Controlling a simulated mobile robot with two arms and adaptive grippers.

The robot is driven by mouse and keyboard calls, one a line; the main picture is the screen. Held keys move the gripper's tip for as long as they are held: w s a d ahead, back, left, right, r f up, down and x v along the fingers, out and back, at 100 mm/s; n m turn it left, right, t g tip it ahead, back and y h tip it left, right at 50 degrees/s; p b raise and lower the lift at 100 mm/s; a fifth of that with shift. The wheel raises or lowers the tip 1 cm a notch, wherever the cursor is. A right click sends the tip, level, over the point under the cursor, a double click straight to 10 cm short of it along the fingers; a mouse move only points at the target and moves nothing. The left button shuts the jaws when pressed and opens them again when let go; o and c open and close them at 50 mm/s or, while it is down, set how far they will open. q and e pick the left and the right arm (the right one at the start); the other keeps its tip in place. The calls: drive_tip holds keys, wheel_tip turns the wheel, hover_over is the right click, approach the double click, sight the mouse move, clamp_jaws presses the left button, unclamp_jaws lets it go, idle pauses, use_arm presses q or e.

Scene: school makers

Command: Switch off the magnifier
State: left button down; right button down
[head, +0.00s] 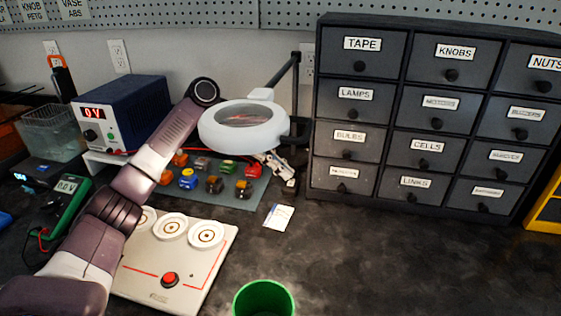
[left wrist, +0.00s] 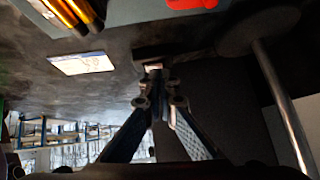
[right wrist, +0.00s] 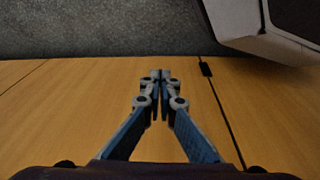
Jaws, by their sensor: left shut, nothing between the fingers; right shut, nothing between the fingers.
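The magnifier (head: 262,131) has a white ring head around a lens, on a black jointed arm rising behind it. I cannot tell whether its ring is lit. My left gripper (head: 286,176) is shut and empty, low behind the ring head, which partly covers my wrist. In the left wrist view the closed fingertips (left wrist: 154,72) are near a dark block, with a dark round shape and a metal rod to the right; contact cannot be told. No switch can be made out. My right gripper (right wrist: 157,76) is shut and empty, seen only in the right wrist view.
A labelled drawer cabinet (head: 395,110) stands right of the magnifier. The right front worktop is clear.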

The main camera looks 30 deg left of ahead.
drive_tip(key=shift+r, duration=0.1)
idle(0.3)
use_arm(q)
drive_tip(key=p, duration=0.3)
drive_tip(key=shift+w+f, duration=0.2)
drive_tip(key=shift+f, duration=0.35)
use_arm(e)
drive_tip(key=s+f, duration=0.5)
drive_tip(key=f, duration=0.2)
drive_tip(key=shift+s+d+f+g, duration=0.2)
drive_tip(key=shift+s+d+g, duration=0.15)
drive_tip(key=shift+d, duration=0.1)
use_arm(q)
drive_tip(key=shift+s, duration=0.15)
use_arm(e)
drive_tip(key=shift+s, duration=0.15)
